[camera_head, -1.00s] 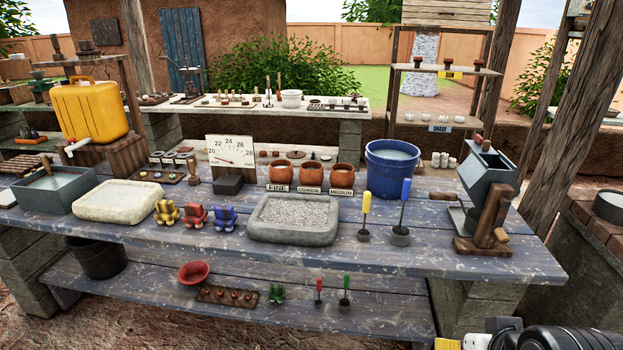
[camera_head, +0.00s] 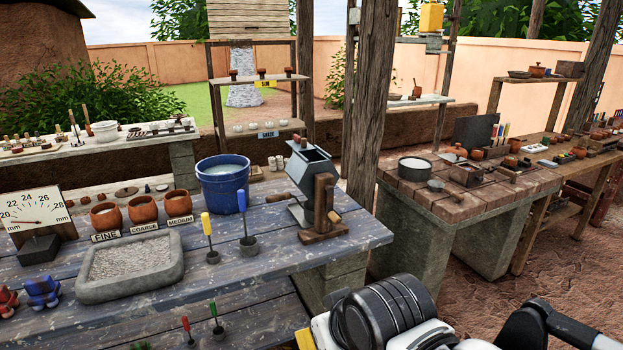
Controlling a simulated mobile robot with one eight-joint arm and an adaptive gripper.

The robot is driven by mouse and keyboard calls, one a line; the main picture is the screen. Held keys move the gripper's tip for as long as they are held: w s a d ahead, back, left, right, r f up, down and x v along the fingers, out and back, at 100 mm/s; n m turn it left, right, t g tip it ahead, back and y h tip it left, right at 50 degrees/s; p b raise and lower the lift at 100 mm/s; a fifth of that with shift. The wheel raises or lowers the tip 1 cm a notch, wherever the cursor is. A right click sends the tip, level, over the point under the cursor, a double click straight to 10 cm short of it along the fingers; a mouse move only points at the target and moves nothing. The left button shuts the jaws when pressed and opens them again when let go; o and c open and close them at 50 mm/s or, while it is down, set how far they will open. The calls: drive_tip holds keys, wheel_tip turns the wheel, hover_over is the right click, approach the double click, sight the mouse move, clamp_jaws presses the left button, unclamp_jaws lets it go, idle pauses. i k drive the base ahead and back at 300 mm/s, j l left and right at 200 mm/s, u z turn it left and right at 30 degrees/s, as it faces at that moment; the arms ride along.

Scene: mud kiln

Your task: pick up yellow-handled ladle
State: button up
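The yellow-handled ladle (camera_head: 206,226) stands upright on the blue-grey plank table (camera_head: 250,283), its small dark cup at the bottom and its yellow handle up. It is between the stone tray of gravel and a similar blue-handled ladle (camera_head: 242,204), apart from both. Only black and white parts of my arm show at the bottom right of the view. My gripper itself is not in view.
A blue bucket (camera_head: 222,186) stands behind the ladles, and a grey hopper with a crank (camera_head: 312,190) is to their right. A gravel tray (camera_head: 132,268) lies left. Red- and green-handled ladles (camera_head: 216,316) stand on the lower shelf. A brick-topped bench (camera_head: 455,205) is at right.

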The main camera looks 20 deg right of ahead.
sight(212, 256)
drive_tip(key=i+j+u, duration=0.25)
drive_tip(key=i, duration=0.45)
drive_tip(key=i+j+u, duration=0.1)
drive_tip(key=i+u, duration=0.2)
drive_tip(key=i, duration=0.4)
